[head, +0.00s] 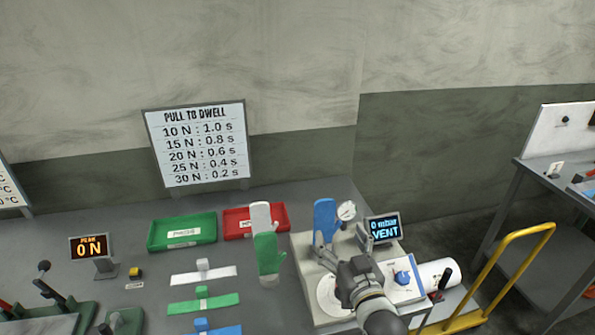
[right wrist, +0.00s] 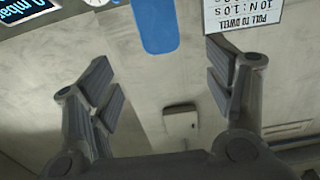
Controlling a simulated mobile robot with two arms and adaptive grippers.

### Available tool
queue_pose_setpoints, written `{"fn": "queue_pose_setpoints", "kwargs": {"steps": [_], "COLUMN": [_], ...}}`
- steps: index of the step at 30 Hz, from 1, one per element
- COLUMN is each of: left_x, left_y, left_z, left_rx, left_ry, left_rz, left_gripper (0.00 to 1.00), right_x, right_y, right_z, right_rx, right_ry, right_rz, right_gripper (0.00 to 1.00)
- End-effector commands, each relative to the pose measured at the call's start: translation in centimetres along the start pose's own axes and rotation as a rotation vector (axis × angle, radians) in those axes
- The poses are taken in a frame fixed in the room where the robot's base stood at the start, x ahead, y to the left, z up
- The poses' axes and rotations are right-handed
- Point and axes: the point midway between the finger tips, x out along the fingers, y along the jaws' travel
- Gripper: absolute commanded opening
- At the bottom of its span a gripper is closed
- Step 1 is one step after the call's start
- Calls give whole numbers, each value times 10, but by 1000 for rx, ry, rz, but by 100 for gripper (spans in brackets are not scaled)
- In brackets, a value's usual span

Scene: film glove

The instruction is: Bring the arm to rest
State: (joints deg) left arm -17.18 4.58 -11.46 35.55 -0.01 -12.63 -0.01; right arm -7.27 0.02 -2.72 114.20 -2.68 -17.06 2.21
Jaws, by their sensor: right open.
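My right gripper (head: 340,262) is above the grey box-like device (head: 308,262) at the right end of the bench, with its arm coming in from the bottom. The right wrist view shows its two fingers (right wrist: 160,78) wide apart with nothing between them. A blue glove (head: 324,215) stands upright at the back of the device, beyond the gripper. It also shows in the right wrist view (right wrist: 155,22), beyond the fingertips. My left gripper is in neither view.
A gauge (head: 346,211) and a display reading 0 mbar VENT (head: 384,229) stand close by. A yellow rail (head: 510,238) and white cylinder (head: 437,270) are at the right.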

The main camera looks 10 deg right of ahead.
Motion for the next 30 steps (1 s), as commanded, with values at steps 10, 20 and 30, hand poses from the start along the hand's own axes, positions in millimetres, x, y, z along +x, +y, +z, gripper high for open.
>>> {"fn": "queue_pose_setpoints", "kwargs": {"steps": [10,20,30], "left_x": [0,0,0], "left_y": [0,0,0], "left_z": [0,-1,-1], "left_rx": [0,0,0], "left_ry": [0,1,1], "left_rz": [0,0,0], "left_gripper": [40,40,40], "right_x": [-63,-198,-304], "right_y": [-3,-8,-7], "right_z": [73,144,159], "right_rx": [-29,-76,-115], "right_ry": [-376,-917,-1264], "right_rz": [-19,-61,-96], "right_gripper": [75,75,75]}}
